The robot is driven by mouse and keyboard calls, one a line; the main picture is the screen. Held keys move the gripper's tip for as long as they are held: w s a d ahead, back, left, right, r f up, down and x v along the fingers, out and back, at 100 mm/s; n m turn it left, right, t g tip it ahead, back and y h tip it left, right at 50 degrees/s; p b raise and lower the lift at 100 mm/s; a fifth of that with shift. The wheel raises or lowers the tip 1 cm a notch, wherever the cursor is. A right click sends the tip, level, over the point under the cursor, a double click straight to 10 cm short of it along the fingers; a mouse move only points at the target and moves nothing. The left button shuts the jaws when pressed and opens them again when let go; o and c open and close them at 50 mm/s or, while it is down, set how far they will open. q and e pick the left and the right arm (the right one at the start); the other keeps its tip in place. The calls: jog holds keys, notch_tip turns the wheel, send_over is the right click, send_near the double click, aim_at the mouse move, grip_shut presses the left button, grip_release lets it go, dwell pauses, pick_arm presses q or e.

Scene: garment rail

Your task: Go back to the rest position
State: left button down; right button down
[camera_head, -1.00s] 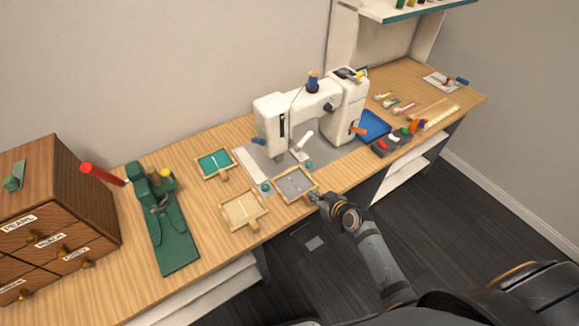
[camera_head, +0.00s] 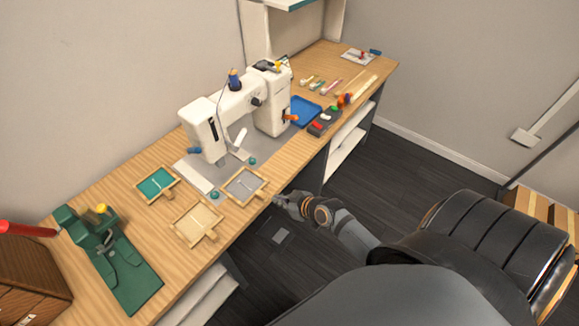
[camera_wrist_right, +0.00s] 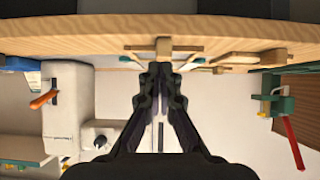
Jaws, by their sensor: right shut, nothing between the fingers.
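My right gripper (camera_head: 279,200) is shut and empty in the head view. It is at the front edge of the wooden workbench (camera_head: 150,225), close to the handle of the grey-filled wooden tray (camera_head: 245,184). In the right wrist view the two dark fingers of my right gripper (camera_wrist_right: 160,70) meet at their tips, with the bench edge and a tray handle (camera_wrist_right: 163,47) beyond them. My left gripper is in neither view.
A white sewing machine (camera_head: 208,125) stands on the bench. A teal tray (camera_head: 156,183) and a tan tray (camera_head: 195,222) lie near it. A green press (camera_head: 120,265) is at the left. Dark floor (camera_head: 400,165) is open to the right of the bench.

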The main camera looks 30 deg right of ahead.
jog(key=s+d, duration=0.2)
jog(key=s, duration=0.3)
jog(key=shift+s+b, duration=0.3)
jog(key=shift+s, duration=0.05)
jog(key=s+d+f+m+g+h, duration=0.1)
jog(key=s+d+f+g, duration=0.2)
jog(key=f, duration=0.5)
jog(key=s+d+f+m+h, duration=0.1)
jog(key=s+d+f+h, duration=0.15)
jog(key=s+f, duration=0.4)
jog(key=s+d+f+m+g+h, duration=0.1)
jog(key=s+d+f+g, duration=0.15)
jog(key=f, duration=0.75)
jog(key=s+a+f+g, duration=0.2)
jog(key=s+f, duration=0.3)
jog(key=s, duration=0.4)
jog(key=s+a+f+g, duration=0.1)
jog(key=s+a+f, duration=0.1)
jog(key=s+f, duration=0.4)
jog(key=s, duration=0.2)
jog(key=shift+s+g, duration=0.35)
jog(key=shift+s, duration=0.05)
